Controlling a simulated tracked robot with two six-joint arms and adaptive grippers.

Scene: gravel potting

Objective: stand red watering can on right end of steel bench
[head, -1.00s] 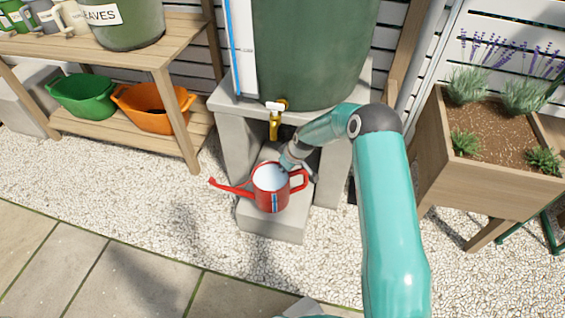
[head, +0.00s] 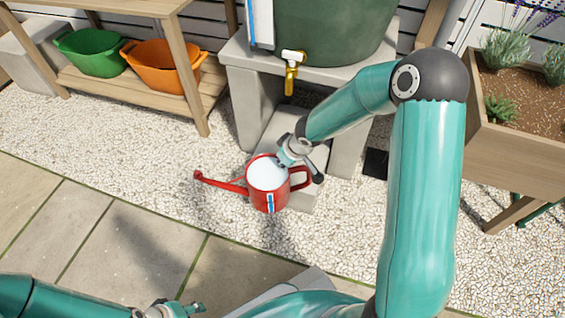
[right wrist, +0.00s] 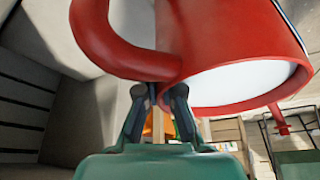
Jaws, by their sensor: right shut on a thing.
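The red watering can (head: 270,202) hangs roughly upright from my right gripper (head: 297,152), with its spout to the left and its handle to the right. It is filled with something pale and has a blue and white strip on its front. In the right wrist view my right gripper (right wrist: 163,95) is shut on the can (right wrist: 230,50) near its rim beside the handle. My left gripper (head: 172,308) is partly in view at the bottom edge; its jaw opening cannot be made out. No steel bench shows.
A concrete block (head: 300,165) stands behind the can, below the brass tap (head: 291,68) of the green barrel (head: 340,30). A wooden shelf (head: 205,92) with green (head: 92,52) and orange (head: 160,66) tubs is left, a wooden planter (head: 510,150) right. Open gravel and paving lie in front.

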